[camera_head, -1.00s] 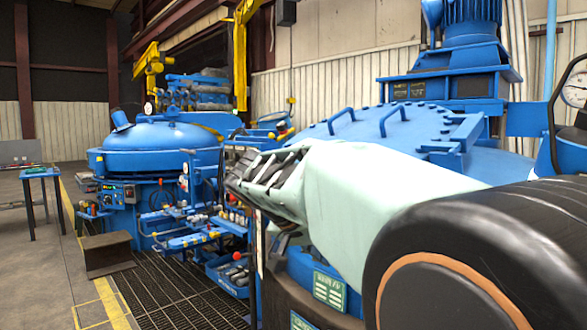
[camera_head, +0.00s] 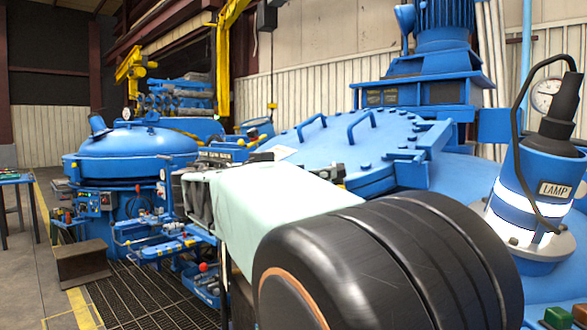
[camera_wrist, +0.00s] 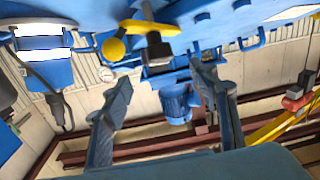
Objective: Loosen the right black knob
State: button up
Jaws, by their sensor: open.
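In the wrist view, a dark, blocky knob-like part (camera_wrist: 159,49) sits at a yellow fitting (camera_wrist: 146,28) on the blue vessel lid. A round yellow end (camera_wrist: 113,49) is to its left. I cannot tell for sure that this dark part is the right black knob. My gripper (camera_wrist: 160,72) is open. I see no contact. In the head view, my arm covers much of the near lid area, and no knob can be clearly picked out.
The large blue lid (camera_head: 372,150) with two handles fills the centre. A blue lamp (camera_head: 535,190) with a black cable stands at right, near a round gauge (camera_head: 545,95). A motor unit (camera_head: 425,75) rises behind. Another blue furnace (camera_head: 130,150) is at left, beyond floor grating (camera_head: 150,300).

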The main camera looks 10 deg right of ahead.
aim_at(341, 169)
jog(key=x, duration=0.8)
jog(key=shift+w+d+p, duration=0.15)
jog(key=shift+d+p, duration=0.15)
jog(key=c, duration=1.2)
jog(key=shift+f, duration=0.1)
